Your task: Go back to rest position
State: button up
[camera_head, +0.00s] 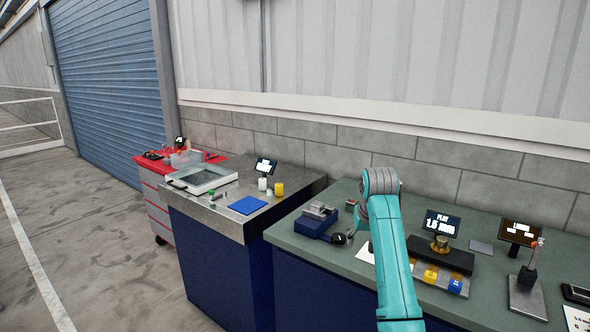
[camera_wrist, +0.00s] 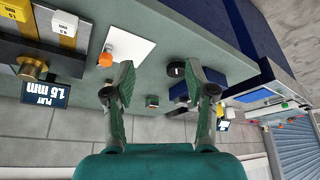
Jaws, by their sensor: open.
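My gripper (camera_wrist: 160,70) is open in the wrist view, with its two fingers apart and nothing held between them. Bench surface and a small dark green block (camera_wrist: 152,101) show in the gap beyond the fingers. In the head view my teal arm (camera_head: 398,265) rises from the bottom edge over the green-topped bench (camera_head: 330,250). The gripper itself is mostly hidden behind the arm there.
A blue fixture (camera_head: 313,225) with a dark round knob stands left of my arm. Right of it are a black stand (camera_head: 455,262) with a brass cylinder, a display (camera_head: 442,224), a tray with yellow and blue blocks, and an upright post (camera_head: 528,278). A steel-topped bench (camera_head: 225,215) stands farther left.

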jog(key=s+f+t, duration=0.1)
jog(key=s+f, duration=0.3)
jog(key=f, duration=0.8)
jog(key=s+f+t, duration=0.1)
jog(key=s+f, duration=0.4)
jog(key=f, duration=0.7)
jog(key=s+f+t, duration=0.2)
jog(key=s+f, duration=0.5)
jog(key=s, duration=0.3)
jog(key=s+f+t, duration=0.1)
jog(key=s+f, duration=0.6)
jog(key=s, duration=0.3)
jog(key=s+r+t, duration=0.1)
jog(key=s+r, duration=0.1)
jog(key=s, duration=0.9)
jog(key=s+r+t, duration=0.2)
jog(key=s, duration=1)
jog(key=s+r+t, duration=0.2)
jog(key=s+r, duration=1.4)
jog(key=shift+s+a+r, duration=0.15)
jog(key=shift+s+r, duration=0.1)
jog(key=shift+r, duration=0.15)
